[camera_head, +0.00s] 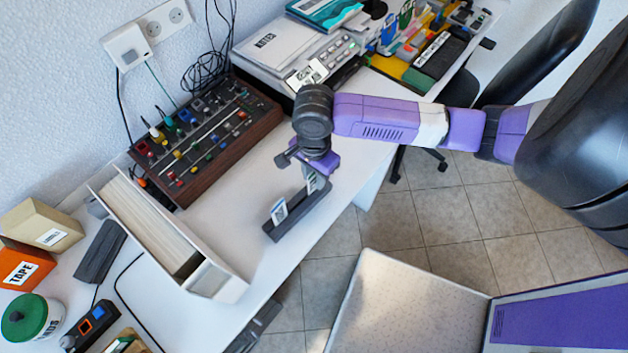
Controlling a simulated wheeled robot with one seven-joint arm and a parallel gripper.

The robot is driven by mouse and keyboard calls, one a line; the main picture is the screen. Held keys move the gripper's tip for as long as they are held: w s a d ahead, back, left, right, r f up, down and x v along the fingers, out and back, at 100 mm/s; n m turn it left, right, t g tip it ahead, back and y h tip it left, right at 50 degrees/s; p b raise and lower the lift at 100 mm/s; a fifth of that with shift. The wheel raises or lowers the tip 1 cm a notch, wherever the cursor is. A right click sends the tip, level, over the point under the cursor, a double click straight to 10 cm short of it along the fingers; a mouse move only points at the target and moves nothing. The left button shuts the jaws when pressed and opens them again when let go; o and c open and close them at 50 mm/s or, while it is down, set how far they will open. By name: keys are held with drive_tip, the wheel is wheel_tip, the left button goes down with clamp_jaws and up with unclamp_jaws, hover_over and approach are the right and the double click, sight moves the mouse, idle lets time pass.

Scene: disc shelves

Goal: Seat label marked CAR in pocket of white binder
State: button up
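The white binder (227,284) is on the table left of centre, with its page edges facing up. Its pocket cannot be made out from here. A dark slotted holder (298,220) near the table's front edge bears small upright white labels. One label (279,211) stands clear at its near end. Another label (312,182) is at its far end, right at my gripper (311,177). The print on both is too small to read, so I cannot tell which is CAR. My gripper points down over the far end; its fingertips are mostly hidden, and I cannot tell whether they grip that label.
A wooden-sided mixer panel (205,140) with knobs and cables lies behind the binder and holder. An orange TAPE box (24,266), a cardboard box (40,228) and a green-lidded tub (30,318) are at the left. White tabletop is bare between binder and holder.

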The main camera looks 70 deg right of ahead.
drive_tip(key=shift+f, duration=1.3)
clamp_jaws()
drive_tip(key=shift+r, duration=0.1)
wheel_tip(320, 180, up, 20)
drive_tip(key=p, duration=0.1)
